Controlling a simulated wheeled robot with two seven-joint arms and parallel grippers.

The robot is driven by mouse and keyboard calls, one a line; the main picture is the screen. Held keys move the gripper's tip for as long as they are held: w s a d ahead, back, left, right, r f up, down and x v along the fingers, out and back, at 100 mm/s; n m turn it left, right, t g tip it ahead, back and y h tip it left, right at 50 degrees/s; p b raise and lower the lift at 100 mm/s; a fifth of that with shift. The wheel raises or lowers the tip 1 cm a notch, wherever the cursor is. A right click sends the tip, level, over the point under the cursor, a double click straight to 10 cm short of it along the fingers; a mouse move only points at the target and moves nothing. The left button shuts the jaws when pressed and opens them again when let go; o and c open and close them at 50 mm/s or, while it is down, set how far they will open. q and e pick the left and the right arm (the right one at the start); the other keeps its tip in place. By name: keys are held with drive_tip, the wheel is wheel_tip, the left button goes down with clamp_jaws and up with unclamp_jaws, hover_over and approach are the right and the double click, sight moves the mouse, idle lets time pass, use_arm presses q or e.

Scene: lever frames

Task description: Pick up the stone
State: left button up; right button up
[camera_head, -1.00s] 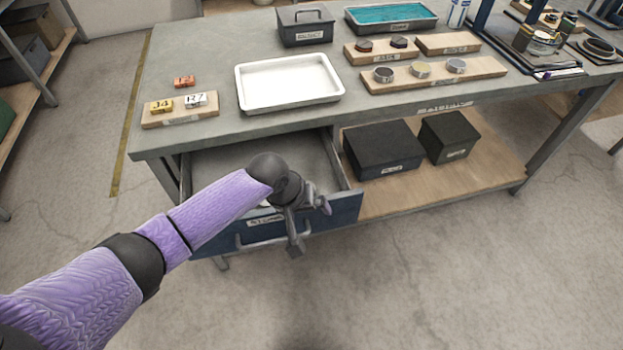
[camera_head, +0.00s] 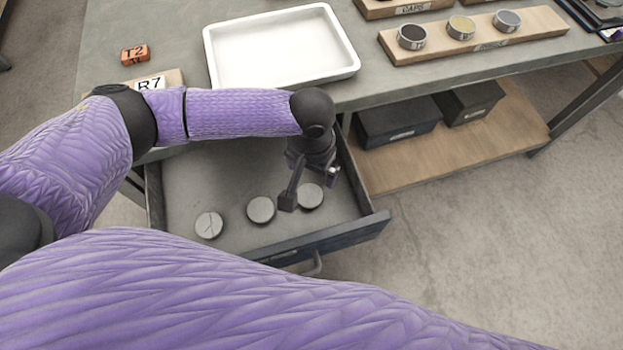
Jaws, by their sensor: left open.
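Three round, flat grey stones lie in a row on the floor of the open drawer (camera_head: 215,165). The left stone (camera_head: 208,225) has dark lines on its top. The middle stone (camera_head: 261,210) looks plain, and the right stone (camera_head: 311,196) is partly covered by my gripper. My left gripper (camera_head: 309,191) is open and points down at the right stone, with one finger between the middle and right stones. I cannot tell whether it touches the stone. My right gripper is not in view.
A white tray (camera_head: 352,68) and an orange block marked T2 (camera_head: 135,54) are on the bench above. A wooden board (camera_head: 480,45) with small round tins is at the right. Dark boxes (camera_head: 400,122) stand on the lower shelf. The drawer's front wall is near the stones.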

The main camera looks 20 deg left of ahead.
sight(311, 194)
use_arm(q)
drive_tip(key=shift+w+a+f+b, duration=0.1)
drive_tip(key=shift+w+f+b, duration=0.1)
drive_tip(key=shift+f, duration=0.35)
drive_tip(key=shift+w+a+f+b, duration=0.1)
drive_tip(key=shift+f+b, duration=0.05)
drive_tip(key=shift+f, duration=0.35)
wheel_tip(311, 194, down, 9)
drive_tip(key=b, duration=0.5)
drive_tip(key=shift+s+b, duration=0.15)
drive_tip(key=shift+b, duration=0.15)
drive_tip(key=shift+r, duration=0.2)
drive_tip(key=c, duration=1.1)
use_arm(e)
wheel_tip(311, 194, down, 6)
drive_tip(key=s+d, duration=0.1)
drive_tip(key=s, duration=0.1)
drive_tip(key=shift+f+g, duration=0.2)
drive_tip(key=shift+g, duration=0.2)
